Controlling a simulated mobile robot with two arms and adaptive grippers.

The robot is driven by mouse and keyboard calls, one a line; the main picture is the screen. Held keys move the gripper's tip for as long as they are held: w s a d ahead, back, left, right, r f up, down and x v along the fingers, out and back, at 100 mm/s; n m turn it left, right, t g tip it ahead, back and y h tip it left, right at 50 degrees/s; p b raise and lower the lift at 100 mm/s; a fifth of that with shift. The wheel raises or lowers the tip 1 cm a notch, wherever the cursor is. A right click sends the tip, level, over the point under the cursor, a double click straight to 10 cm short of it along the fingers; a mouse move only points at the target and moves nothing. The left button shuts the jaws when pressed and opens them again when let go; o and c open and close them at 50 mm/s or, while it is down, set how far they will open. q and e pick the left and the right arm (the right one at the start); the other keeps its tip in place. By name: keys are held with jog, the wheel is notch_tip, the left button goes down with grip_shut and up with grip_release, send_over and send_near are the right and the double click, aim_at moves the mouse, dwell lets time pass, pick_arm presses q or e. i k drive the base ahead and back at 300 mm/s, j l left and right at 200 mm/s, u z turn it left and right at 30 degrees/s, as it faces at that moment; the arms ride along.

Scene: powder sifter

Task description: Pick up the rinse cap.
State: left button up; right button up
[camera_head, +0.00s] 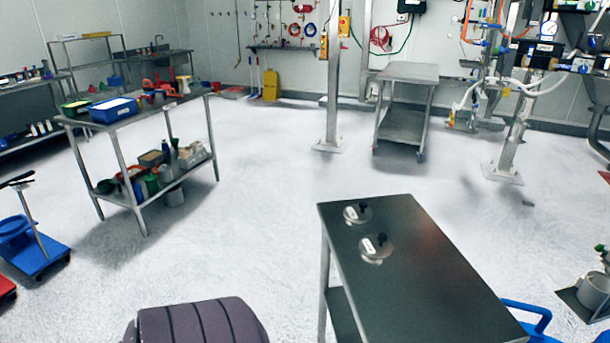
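Two round, shiny metal caps lie on the dark top of a metal cart (425,270). The far cap (350,215) is near the cart's far left corner. The near cap (371,252) lies a little closer and to the right, apart from it. I cannot tell which of the two is the rinse cap. Neither of my grippers is in view.
The rest of the cart top is clear. A blue frame (530,315) stands by its right side. A steel pot (595,292) is at the far right. A loaded shelf table (135,112) stands at left, with open floor (260,185) between.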

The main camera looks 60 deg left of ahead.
aim_at(357, 214)
jog(key=u, duration=1.6)
